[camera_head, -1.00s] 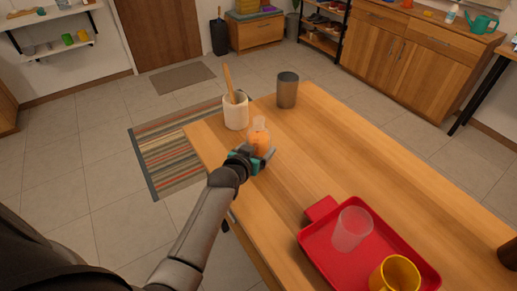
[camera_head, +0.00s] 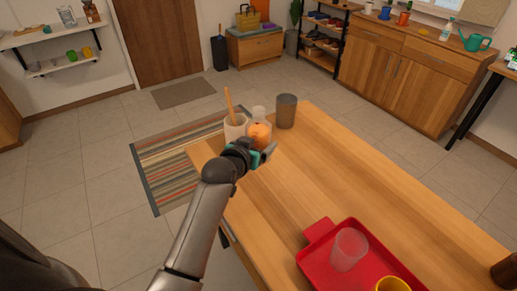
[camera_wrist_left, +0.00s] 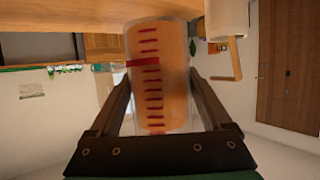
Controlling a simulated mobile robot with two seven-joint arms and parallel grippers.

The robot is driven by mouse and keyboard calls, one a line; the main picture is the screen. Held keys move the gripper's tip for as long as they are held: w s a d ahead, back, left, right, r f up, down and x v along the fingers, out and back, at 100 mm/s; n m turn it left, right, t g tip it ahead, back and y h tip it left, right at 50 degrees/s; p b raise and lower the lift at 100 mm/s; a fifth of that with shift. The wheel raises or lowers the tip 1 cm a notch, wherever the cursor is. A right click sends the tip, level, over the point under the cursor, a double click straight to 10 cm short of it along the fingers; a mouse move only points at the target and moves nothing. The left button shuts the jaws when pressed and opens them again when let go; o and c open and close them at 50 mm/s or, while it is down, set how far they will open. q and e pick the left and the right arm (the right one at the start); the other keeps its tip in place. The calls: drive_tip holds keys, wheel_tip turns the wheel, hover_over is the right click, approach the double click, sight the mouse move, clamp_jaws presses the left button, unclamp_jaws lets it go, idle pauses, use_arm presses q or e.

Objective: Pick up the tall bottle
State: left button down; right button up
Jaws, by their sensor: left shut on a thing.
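The tall bottle (camera_head: 259,133) is clear with orange contents. In the left wrist view the bottle (camera_wrist_left: 158,75) shows red ruled marks and a red band. My left gripper (camera_head: 264,155) is shut on the lower part of the bottle near the table's far left corner. In the left wrist view its two dark fingers (camera_wrist_left: 160,110) stand on either side of the bottle. In the head view the bottle appears raised above the table, close to upright. The gripper hides its lower end. My right gripper is not in view.
A white crock (camera_head: 234,130) with a wooden utensil stands just left of the bottle, and a grey cup (camera_head: 286,111) just behind to the right. A red tray (camera_head: 318,263) at the front holds a clear cup (camera_head: 349,250) and a yellow mug (camera_head: 393,285). The table's middle (camera_head: 340,165) is clear.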

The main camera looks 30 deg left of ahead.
sight(257, 119)
use_arm(q)
drive_tip(key=shift+r+p, duration=1)
drive_tip(key=shift+r, duration=3.1)
drive_tip(key=shift+r, duration=0.1)
